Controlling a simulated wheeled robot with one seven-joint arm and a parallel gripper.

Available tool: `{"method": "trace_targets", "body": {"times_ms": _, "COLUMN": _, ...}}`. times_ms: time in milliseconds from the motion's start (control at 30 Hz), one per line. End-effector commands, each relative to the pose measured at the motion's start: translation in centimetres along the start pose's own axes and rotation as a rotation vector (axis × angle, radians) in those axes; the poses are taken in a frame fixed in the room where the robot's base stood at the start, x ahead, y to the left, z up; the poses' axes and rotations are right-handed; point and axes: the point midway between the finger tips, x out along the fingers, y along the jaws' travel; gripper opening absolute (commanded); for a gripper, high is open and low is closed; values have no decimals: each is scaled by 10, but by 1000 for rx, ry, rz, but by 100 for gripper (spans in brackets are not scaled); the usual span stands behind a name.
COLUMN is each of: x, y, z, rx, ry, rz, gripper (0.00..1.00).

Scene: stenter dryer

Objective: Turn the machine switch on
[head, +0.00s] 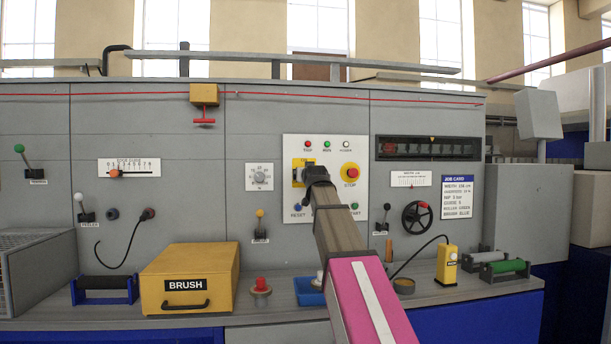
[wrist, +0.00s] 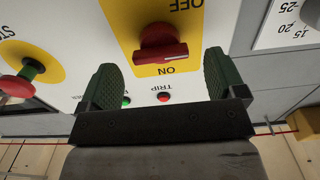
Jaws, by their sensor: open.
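The machine switch (wrist: 161,46) is a red rotary knob on a yellow plate (wrist: 188,14) marked OFF and ON. In the wrist view, the panel lettering is upside down and the knob's bar lies roughly crosswise between the two words. In the head view, the yellow plate (head: 296,164) is at the left of the white control panel (head: 326,146), and my gripper largely hides the knob. My gripper (wrist: 160,74) is open and empty. Its fingers are spread wide, one to each side of the knob, apart from it. My gripper also shows in the head view (head: 306,177).
A red STOP button (head: 350,173) on a yellow disc sits right of the switch. TRIP (head: 308,145) and RUN (head: 327,145) lamps are above. A round dial (head: 260,177) is to the left. Below, the bench holds a yellow BRUSH box (head: 188,278) and a blue tray (head: 309,292).

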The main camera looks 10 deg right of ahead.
Motion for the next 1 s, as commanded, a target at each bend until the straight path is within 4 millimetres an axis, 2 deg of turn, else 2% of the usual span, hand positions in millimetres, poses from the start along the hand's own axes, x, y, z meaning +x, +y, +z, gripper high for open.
{"method": "trace_targets", "body": {"times_ms": 33, "x": 12, "y": 0, "z": -1, "rx": 0, "ry": -1, "rz": 0, "gripper": 89}}
{"method": "trace_targets", "body": {"times_ms": 200, "x": 28, "y": 0, "z": -1, "rx": 0, "ry": 0, "rz": 0, "gripper": 89}}
{"method": "trace_targets", "body": {"times_ms": 500, "x": 29, "y": 0, "z": 0, "rx": 0, "ry": 1, "rz": 0, "gripper": 89}}
{"method": "trace_targets", "body": {"times_ms": 567, "x": 29, "y": 0, "z": 0, "rx": 0, "ry": 1, "rz": 0, "gripper": 70}}
{"method": "trace_targets", "body": {"times_ms": 600, "x": 29, "y": 0, "z": 0, "rx": 0, "ry": 1, "rz": 0, "gripper": 57}}
{"method": "trace_targets", "body": {"times_ms": 667, "x": 29, "y": 0, "z": 0, "rx": 0, "ry": 1, "rz": 0, "gripper": 40}}
{"method": "trace_targets", "body": {"times_ms": 1000, "x": 29, "y": 0, "z": 0, "rx": 29, "ry": 0, "rz": 0, "gripper": 40}}
